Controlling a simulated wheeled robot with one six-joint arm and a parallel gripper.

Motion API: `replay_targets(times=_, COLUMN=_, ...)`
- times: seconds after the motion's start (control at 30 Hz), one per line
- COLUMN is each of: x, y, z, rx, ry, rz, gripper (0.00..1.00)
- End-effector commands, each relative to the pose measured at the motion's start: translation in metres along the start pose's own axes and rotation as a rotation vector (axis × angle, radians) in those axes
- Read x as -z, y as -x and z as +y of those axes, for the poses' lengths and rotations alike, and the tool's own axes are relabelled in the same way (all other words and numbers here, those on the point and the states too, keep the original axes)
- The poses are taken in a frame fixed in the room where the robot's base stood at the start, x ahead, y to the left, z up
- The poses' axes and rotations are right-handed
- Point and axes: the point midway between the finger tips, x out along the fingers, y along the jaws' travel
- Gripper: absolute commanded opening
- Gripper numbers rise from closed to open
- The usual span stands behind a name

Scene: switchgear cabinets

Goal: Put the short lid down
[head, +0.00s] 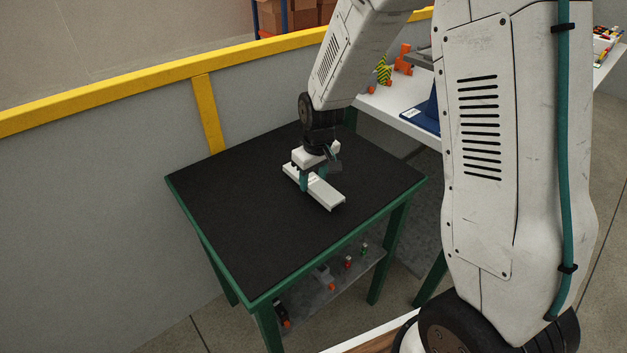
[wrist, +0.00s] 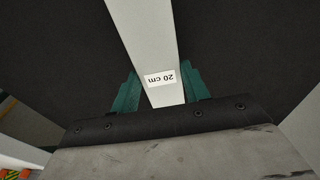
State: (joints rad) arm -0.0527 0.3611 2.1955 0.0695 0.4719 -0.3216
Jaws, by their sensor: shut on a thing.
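The short lid (head: 324,193) is a long white piece over the black top of the green-framed table (head: 240,220) in the head view. In the wrist view the lid (wrist: 146,40) runs up out of the picture and bears a "20 cm" label. My gripper (head: 312,182) is shut on the lid, with a teal finger on each side of it; the fingers also show in the wrist view (wrist: 156,92). The lid is at or just above the tabletop; I cannot tell whether it touches.
The tabletop around the lid is clear. A lower shelf (head: 330,290) holds several small items. A white bench (head: 385,106) with orange and yellow-green objects and a blue item (head: 424,115) stands behind to the right. A grey wall with a yellow rail (head: 150,90) runs behind the table.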

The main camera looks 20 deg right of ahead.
Motion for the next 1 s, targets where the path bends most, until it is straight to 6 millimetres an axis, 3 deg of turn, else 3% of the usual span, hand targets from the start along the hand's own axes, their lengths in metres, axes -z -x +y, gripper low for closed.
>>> replay_targets(times=0.1, x=-0.002, y=-0.012, z=0.000, rx=0.000, ry=-0.001, rz=-0.001, gripper=0.18)
replay_targets(times=0.43, x=-0.002, y=-0.015, z=0.000, rx=0.000, ry=0.000, rz=0.001, gripper=0.18)
replay_targets(times=0.47, x=-0.002, y=-0.015, z=0.000, rx=0.000, ry=0.000, rz=0.001, gripper=0.51)
replay_targets(times=0.53, x=-0.002, y=-0.014, z=0.000, rx=0.000, ry=0.000, rz=0.001, gripper=0.67)
replay_targets(times=0.83, x=-0.001, y=-0.013, z=0.000, rx=0.000, ry=0.000, rz=0.001, gripper=0.67)
replay_targets(times=1.0, x=0.000, y=0.006, z=0.001, rx=-0.001, ry=0.000, rz=0.005, gripper=0.67)
